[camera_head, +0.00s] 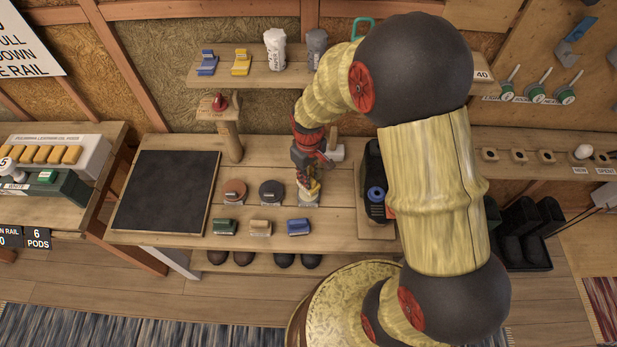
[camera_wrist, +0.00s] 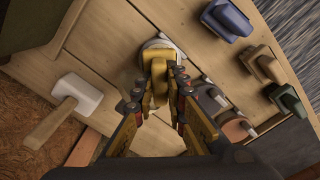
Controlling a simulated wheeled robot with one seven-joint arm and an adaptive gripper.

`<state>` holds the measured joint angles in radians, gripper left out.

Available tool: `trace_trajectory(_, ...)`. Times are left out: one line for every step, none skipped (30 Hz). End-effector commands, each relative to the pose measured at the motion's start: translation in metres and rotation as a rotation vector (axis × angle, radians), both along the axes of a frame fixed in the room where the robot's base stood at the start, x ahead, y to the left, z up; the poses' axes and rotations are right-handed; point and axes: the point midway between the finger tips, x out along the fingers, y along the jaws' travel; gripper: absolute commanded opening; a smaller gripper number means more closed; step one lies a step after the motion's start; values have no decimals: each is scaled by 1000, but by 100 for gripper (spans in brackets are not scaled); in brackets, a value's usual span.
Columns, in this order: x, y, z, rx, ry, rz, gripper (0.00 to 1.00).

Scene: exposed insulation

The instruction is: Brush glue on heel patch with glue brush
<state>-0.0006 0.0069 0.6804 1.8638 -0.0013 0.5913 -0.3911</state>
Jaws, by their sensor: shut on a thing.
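My gripper (camera_wrist: 165,85) points down over the middle of the workbench and is shut on an upright yellowish handle, which looks like the glue brush (camera_wrist: 158,68). In the head view my gripper (camera_head: 309,178) is just above a small pale pot (camera_head: 304,197) on the bench. In the wrist view the pale round pot (camera_wrist: 160,45) shows around and beyond the handle. The brush's bristles are hidden, and I cannot tell whether they are inside the pot. A wooden stand (camera_head: 230,140) left of my gripper carries a small red piece (camera_head: 220,103); I cannot tell whether this is the heel patch.
A white-headed mallet (camera_wrist: 75,100) lies beside the pot. A brown disc (camera_head: 235,192), a dark disc (camera_head: 271,193) and green (camera_head: 222,227), tan (camera_head: 260,227) and blue (camera_head: 298,227) blocks sit on the bench. A black mat (camera_head: 165,192) lies left; a dark caddy (camera_head: 372,180) stands right.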

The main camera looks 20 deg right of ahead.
Motion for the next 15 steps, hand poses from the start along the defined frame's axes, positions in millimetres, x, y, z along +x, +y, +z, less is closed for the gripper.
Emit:
trace_trajectory(0,0,7,0,-1,0,0)
trace_trajectory(0,0,9,0,-1,0,0)
trace_trajectory(0,0,12,0,-1,0,0)
trace_trajectory(0,0,14,0,-1,0,0)
trace_trajectory(0,0,16,0,-1,0,0)
trace_trajectory(0,0,19,0,-1,0,0)
trace_trajectory(0,0,21,0,-1,0,0)
trace_trajectory(0,0,24,0,-1,0,0)
trace_trajectory(0,0,26,0,-1,0,0)
trace_trajectory(0,0,29,0,-1,0,0)
trace_trajectory(0,0,31,0,-1,0,0)
trace_trajectory(0,0,34,0,-1,0,0)
trace_trajectory(0,0,36,0,-1,0,0)
trace_trajectory(0,0,38,0,-1,0,0)
trace_trajectory(0,0,41,0,-1,0,0)
